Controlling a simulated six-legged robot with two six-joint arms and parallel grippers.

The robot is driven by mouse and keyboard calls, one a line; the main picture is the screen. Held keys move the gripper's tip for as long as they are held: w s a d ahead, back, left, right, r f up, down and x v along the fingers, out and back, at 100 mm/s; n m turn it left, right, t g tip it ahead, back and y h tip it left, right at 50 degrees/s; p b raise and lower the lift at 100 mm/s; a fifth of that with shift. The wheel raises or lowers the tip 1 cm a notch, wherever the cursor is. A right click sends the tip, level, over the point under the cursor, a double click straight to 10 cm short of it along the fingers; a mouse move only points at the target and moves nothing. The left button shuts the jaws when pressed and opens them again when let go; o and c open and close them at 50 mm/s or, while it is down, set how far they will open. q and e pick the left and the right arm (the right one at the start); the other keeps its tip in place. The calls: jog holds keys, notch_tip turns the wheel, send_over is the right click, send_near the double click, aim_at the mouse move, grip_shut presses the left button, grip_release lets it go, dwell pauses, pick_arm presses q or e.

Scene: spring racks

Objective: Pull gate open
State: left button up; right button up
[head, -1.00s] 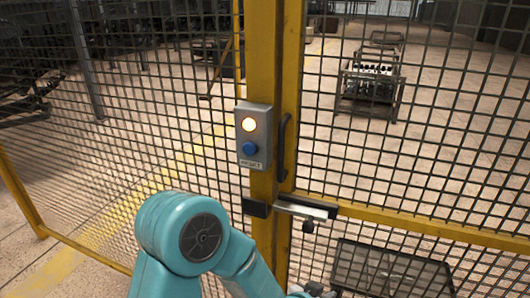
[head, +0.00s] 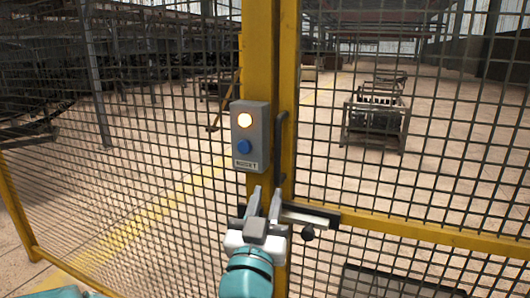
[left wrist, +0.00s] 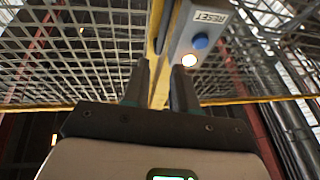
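The gate is a yellow-framed mesh panel (head: 400,228) on the right of the yellow post (head: 258,60). Its dark vertical handle (head: 281,145) is beside the post. A latch bolt (head: 308,217) with a dark knob sits lower down, at the gate's edge. My left gripper (head: 265,203) is in front of the post, below the control box and just left of the latch. Its two fingers are apart with nothing between them. The left wrist view also shows the spread fingers (left wrist: 160,75), with the post behind. My right gripper is not in view.
A grey control box (head: 249,135) with a lit lamp and a blue button is on the post above my gripper. Fixed mesh fence (head: 150,150) stands on the left. Behind the gate are open tiled floor and a metal rack (head: 375,118).

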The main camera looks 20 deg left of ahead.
aim_at(278, 141)
pick_arm(q)
jog(key=p+x, duration=0.1)
jog(key=x, duration=0.4)
jog(key=p+x, duration=0.2)
jog(key=x, duration=0.4)
jog(key=r+p+x, duration=0.1)
jog(key=x, duration=0.4)
jog(key=shift+a+r+p, duration=0.1)
jog(key=shift+a+p, duration=0.15)
jog(key=shift+p, duration=0.1)
grip_shut()
